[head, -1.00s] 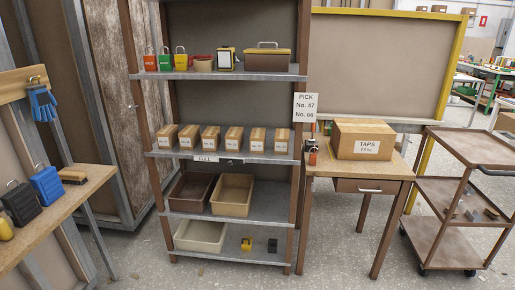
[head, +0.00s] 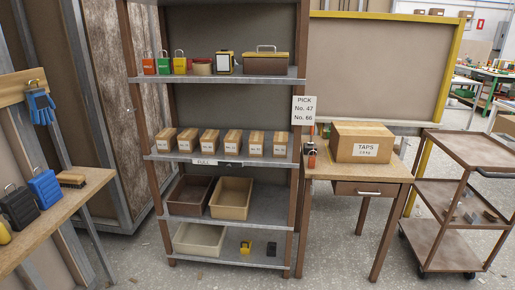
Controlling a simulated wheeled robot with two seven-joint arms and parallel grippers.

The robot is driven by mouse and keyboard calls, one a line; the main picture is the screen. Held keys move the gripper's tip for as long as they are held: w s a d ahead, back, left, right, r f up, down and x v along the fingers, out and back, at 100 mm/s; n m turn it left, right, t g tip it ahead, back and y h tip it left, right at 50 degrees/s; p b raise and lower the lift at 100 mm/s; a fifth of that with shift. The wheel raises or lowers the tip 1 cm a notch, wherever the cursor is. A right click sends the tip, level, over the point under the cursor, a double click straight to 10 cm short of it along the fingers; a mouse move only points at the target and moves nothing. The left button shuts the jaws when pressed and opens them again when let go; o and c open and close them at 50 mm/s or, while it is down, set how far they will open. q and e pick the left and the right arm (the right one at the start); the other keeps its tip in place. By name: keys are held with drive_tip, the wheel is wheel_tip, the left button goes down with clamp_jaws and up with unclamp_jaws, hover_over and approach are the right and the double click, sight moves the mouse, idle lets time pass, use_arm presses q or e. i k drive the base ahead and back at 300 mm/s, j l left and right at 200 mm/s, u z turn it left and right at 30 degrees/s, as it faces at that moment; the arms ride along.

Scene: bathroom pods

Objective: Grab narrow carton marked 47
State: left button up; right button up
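Several narrow cartons stand in a row on the middle shelf of the rack, brown with white front labels. The leftmost carton (head: 166,140) and the rightmost carton (head: 279,144) mark the row's ends. The label numbers are too small to read, so I cannot tell which carton is marked 47. A pick sign (head: 304,110) on the rack's right post reads "PICK No. 47 No. 66". Neither of my grippers is in view.
The rack's middle shelf (head: 222,158) has a "FULL" tag on its edge. A wooden table (head: 345,173) with a TAPS box (head: 362,142) stands right of the rack, beside a brown trolley (head: 455,194). Floor shows in front.

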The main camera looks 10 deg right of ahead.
sight(166, 139)
drive_tip(key=i+j, duration=0.2)
drive_tip(key=i, duration=0.25)
drive_tip(key=i+j, duration=0.2)
drive_tip(key=i, duration=0.2)
